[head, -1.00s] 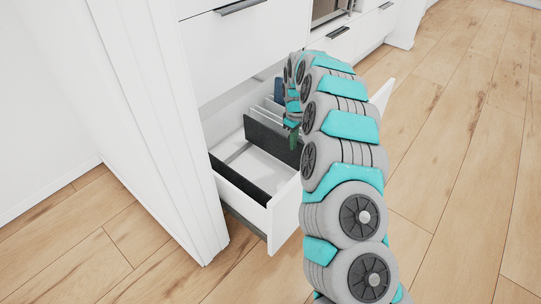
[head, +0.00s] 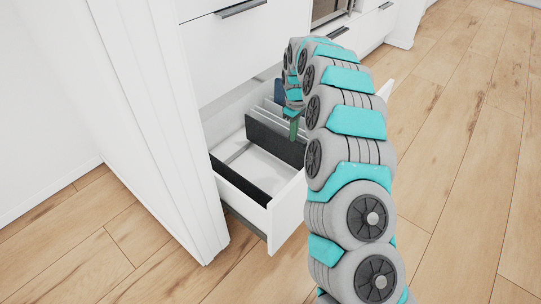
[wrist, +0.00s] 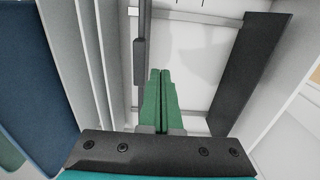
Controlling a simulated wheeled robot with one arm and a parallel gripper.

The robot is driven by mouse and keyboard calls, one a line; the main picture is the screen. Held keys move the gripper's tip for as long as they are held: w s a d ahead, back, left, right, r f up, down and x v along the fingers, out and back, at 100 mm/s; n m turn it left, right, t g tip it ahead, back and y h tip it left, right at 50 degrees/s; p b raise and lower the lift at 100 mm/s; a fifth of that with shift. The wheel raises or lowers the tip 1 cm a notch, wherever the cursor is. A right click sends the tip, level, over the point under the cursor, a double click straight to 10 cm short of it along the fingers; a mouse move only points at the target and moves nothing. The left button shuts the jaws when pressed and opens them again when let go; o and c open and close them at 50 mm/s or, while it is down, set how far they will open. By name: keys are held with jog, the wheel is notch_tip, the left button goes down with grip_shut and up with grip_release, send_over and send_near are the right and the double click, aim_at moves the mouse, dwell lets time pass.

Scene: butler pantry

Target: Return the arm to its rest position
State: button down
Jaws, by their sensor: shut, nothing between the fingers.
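My gripper (head: 294,128) is at the end of my grey and teal arm, over the open lower drawer in the head view. In the wrist view its two green fingers (wrist: 161,102) are together with nothing between them. They point down toward the drawer floor, beside a dark divider. My arm arches up from the lower right and bends down at the drawer, hiding part of the drawer's right side.
The white drawer (head: 287,213) is pulled out and has dark dividers (head: 275,141) and several upright pale panels. A blue item (wrist: 35,75) stands at left in the wrist view. Closed drawers (head: 225,45) are above. Wood floor (head: 460,180) is clear at right.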

jog(key=shift+s+a+r, duration=0.1)
jog(key=shift+s+r, duration=0.05)
jog(key=shift+r, duration=0.8)
jog(key=s+d+r+m+p, duration=0.2)
jog(key=s+r, duration=0.7)
jog(key=s, duration=0.3)
jog(key=s+d+r+m+p, duration=0.1)
jog(key=s+d+r+m, duration=0.1)
jog(key=s+r, duration=0.8)
jog(key=s+d+m+g+p, duration=0.1)
jog(key=s+d+m, duration=0.2)
jog(key=s, duration=1.1)
jog(key=s+d+m+p, duration=0.1)
jog(key=s+d+m, duration=0.2)
jog(key=s, duration=1.1)
jog(key=shift+s+d+f+g, duration=0.15)
jog(key=shift+s+f+g, duration=0.05)
jog(key=shift+g, duration=0.2)
